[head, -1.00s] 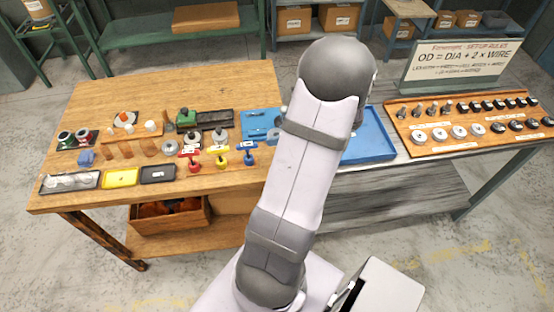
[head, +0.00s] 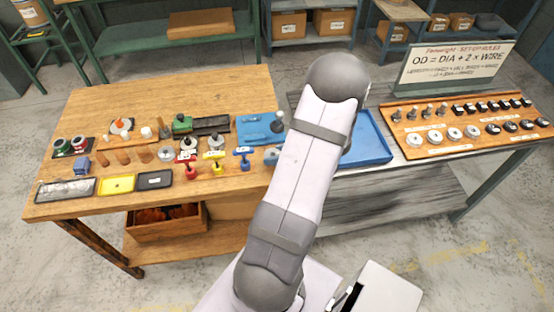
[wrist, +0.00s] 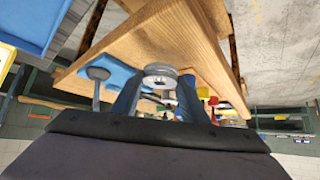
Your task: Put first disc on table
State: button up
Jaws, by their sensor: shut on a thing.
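My gripper (wrist: 161,82) shows in the wrist view, its two blue fingers shut on a round grey metal disc (wrist: 160,69) with a hole in its middle. In the head view the arm hides the gripper, but a grey disc edge (head: 271,155) shows just left of the arm, near the front of the wooden table (head: 200,92). The table top also shows in the wrist view (wrist: 190,40), behind the disc. I cannot tell whether the disc touches the wood.
A blue plate (head: 252,125) with a grey upright post (head: 278,121) stands close to the disc. Red, yellow and blue handled tools (head: 243,158) are to its left. A blue tray (head: 365,142) and a board of discs and pins (head: 475,148) are at right.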

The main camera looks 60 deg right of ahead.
jog(key=shift+f, duration=1.4)
jog(key=shift+f, duration=0.15)
jog(key=o, duration=1.4)
jog(key=shift+c, duration=0.2)
jog(key=shift+s+r, duration=0.15)
jog(key=shift+r, duration=0.15)
jog(key=b+v, duration=0.1)
jog(key=v, duration=1)
jog(key=shift+s+r, duration=0.2)
jog(key=shift+w, duration=0.1)
